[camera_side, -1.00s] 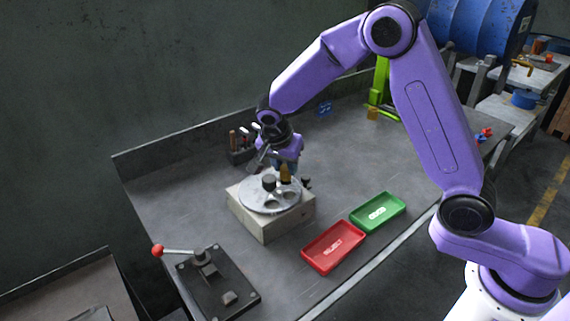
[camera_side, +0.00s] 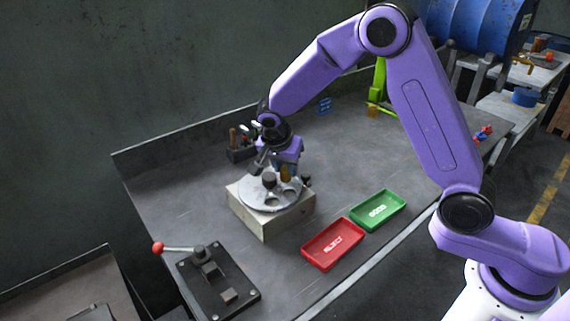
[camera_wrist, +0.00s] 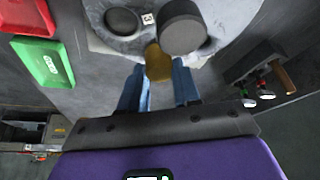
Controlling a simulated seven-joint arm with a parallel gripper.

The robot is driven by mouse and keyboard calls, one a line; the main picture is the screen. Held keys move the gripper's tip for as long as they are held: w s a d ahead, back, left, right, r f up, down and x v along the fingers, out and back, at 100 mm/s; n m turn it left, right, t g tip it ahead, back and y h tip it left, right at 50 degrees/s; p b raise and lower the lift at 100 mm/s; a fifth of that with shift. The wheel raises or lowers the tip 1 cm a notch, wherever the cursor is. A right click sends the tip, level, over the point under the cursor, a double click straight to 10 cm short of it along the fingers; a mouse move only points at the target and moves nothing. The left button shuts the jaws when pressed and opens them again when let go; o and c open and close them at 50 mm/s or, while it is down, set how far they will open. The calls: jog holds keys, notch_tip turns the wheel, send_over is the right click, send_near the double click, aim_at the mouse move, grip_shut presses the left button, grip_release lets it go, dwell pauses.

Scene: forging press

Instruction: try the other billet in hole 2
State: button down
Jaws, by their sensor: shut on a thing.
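A round grey disc (camera_side: 257,201) with holes lies on a pale block (camera_side: 270,226). A dark cylindrical billet (camera_side: 268,181) stands on the disc; it also shows in the wrist view (camera_wrist: 183,25). My gripper (camera_wrist: 157,72) is shut on a brass-coloured billet (camera_wrist: 158,62), held between its blue fingers beside the dark billet. In the side view the brass billet (camera_side: 285,174) is upright at the disc's far right part. Its lower end is hidden, so I cannot tell whether it is in a hole. An empty hole (camera_wrist: 122,21) shows left of the dark billet in the wrist view.
A red REJECT tray (camera_side: 312,256) and a green GOOD tray (camera_side: 367,222) lie right of the block. A lever press (camera_side: 218,285) with a red knob stands at the front left. A tool rack (camera_side: 240,153) is behind the disc. The bench between has free room.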

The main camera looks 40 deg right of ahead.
dwell(0.3)
jog(key=c, duration=0.7)
grip_release()
jog(key=shift+c, duration=0.2)
jog(key=shift+f, duration=0.1)
jog(key=v, duration=0.7)
jog(key=shift+r, duration=1.5)
